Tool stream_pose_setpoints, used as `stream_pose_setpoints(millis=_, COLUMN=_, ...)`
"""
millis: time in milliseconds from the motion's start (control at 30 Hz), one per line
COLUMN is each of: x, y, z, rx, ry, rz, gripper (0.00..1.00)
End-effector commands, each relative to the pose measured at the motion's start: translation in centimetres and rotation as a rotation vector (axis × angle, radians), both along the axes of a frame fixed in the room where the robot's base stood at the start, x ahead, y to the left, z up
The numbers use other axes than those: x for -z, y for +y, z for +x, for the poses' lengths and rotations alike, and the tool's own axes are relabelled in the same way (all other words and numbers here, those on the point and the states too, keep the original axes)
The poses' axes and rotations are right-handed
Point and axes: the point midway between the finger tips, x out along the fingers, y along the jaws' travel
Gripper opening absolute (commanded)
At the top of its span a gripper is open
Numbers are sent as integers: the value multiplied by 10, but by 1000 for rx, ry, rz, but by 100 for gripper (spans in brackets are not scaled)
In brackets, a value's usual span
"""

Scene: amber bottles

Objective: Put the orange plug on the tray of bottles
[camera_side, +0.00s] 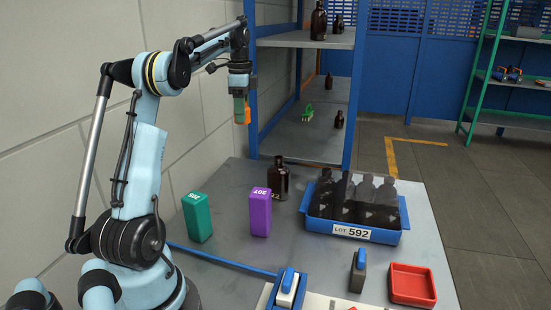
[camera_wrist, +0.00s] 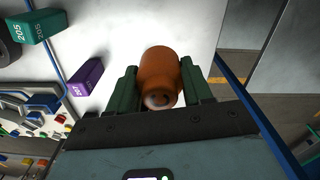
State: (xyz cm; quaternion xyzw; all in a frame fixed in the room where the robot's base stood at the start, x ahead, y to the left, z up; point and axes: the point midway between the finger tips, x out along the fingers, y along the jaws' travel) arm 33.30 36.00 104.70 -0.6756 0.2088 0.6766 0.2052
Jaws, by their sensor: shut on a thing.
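My gripper (camera_side: 240,108) is raised above the back left of the table, shut on the orange plug (camera_side: 247,113). In the wrist view the plug (camera_wrist: 158,68) sits between the two green fingers of my gripper (camera_wrist: 161,88), its rounded end with a pale round spot towards the camera. The tray of bottles (camera_side: 317,222) is blue, with a "LOT 592" label on its front, and stands on the right of the table. Several dark bottles (camera_side: 367,195) stand in it, greyish at the top. The plug is well above and left of the tray, apart from it.
A brown bottle (camera_side: 278,182), a purple block (camera_side: 261,213) and a green block (camera_side: 197,218) stand left of the tray. In front are a grey block with a blue top (camera_side: 358,272) and a red bin (camera_side: 411,285). A blue-posted shelf (camera_side: 347,110) rises behind.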

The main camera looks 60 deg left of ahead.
Motion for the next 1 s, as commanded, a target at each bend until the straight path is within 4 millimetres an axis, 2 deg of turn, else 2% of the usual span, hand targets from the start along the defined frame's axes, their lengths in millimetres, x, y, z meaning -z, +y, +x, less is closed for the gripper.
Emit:
stream_pose_setpoints(millis=33, x=-11, y=0, z=0, rx=0, ry=0, rz=0, gripper=18)
stream_pose_setpoints(millis=167, x=-35, y=0, z=0, rx=0, ry=0, rz=0, gripper=18)
stream_pose_setpoints(millis=467, x=-61, y=0, z=0, rx=0, ry=0, rz=0, gripper=18)
stream_pose_setpoints(millis=767, x=-59, y=-62, z=53, rx=14, ry=-1, rz=1, gripper=18)
stream_pose_setpoints(millis=867, x=-60, y=-94, z=73, rx=19, ry=0, rz=1, gripper=18)
stream_pose_setpoints(millis=1000, x=-59, y=-153, z=104, rx=26, ry=0, rz=1, gripper=18)
